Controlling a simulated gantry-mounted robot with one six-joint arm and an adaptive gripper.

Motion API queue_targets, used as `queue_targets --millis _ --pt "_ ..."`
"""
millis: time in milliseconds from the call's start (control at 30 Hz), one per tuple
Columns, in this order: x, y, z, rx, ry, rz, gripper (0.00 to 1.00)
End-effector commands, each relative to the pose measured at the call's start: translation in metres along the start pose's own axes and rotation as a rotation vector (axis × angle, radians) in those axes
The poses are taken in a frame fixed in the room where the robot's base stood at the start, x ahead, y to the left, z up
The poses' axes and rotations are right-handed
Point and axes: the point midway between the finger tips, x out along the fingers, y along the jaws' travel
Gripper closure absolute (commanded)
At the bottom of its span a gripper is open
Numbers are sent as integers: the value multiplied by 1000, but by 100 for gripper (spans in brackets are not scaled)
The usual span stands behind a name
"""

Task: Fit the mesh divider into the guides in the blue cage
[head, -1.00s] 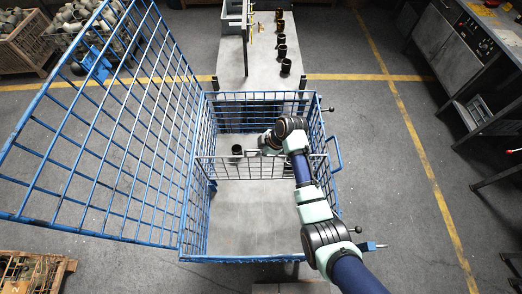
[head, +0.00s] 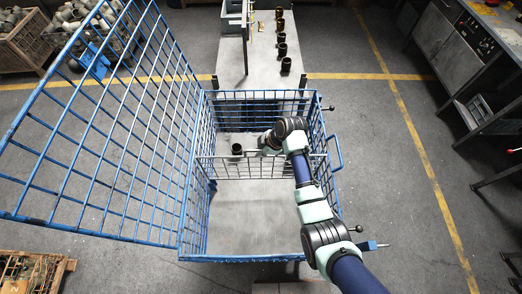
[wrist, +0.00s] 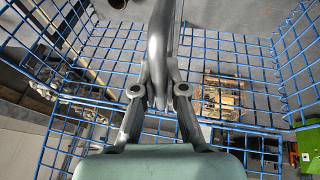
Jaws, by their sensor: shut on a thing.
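The blue cage (head: 188,232) stands in the middle of the head view, its large mesh door swung open to the left. The grey mesh divider (head: 230,169) stands across the inside, from near the left wall to near the right wall. My gripper (head: 264,142) is inside the cage at the divider's top edge, right of its middle, and is shut on the divider.
A dark cup (head: 237,149) stands in the cage behind the divider. A grey table (head: 250,60) with several dark cups lies beyond the cage. My arm reaches over the cage's right wall. The front part of the cage floor (head: 250,215) is clear.

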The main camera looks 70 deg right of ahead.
Motion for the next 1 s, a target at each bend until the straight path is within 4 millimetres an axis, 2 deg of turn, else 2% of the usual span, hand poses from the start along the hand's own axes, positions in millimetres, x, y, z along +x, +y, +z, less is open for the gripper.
queue_targets --millis 267,1000 --pt "10 -1 4 -1 1 3 100" --pt "60 -12 24 -1 1 2 100"
